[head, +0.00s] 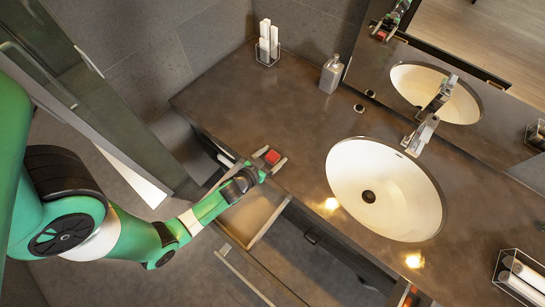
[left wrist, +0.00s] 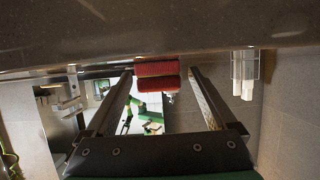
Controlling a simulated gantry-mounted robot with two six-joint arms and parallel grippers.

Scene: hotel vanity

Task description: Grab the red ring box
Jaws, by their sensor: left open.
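The red ring box (head: 272,157) sits on the dark vanity counter near its front edge, left of the sink. My left gripper (head: 271,158) reaches it from the front, open, with one finger on each side of the box. In the left wrist view the red box (left wrist: 157,69) shows between the fingertips of my left gripper (left wrist: 160,73), with a dark seam across its middle. My right gripper is not in view.
An open drawer (head: 252,213) lies below the counter edge under my left arm. The white sink (head: 385,190) is to the right. A soap dispenser (head: 330,74) and a wire holder with white rolls (head: 267,45) stand at the back. The counter between is clear.

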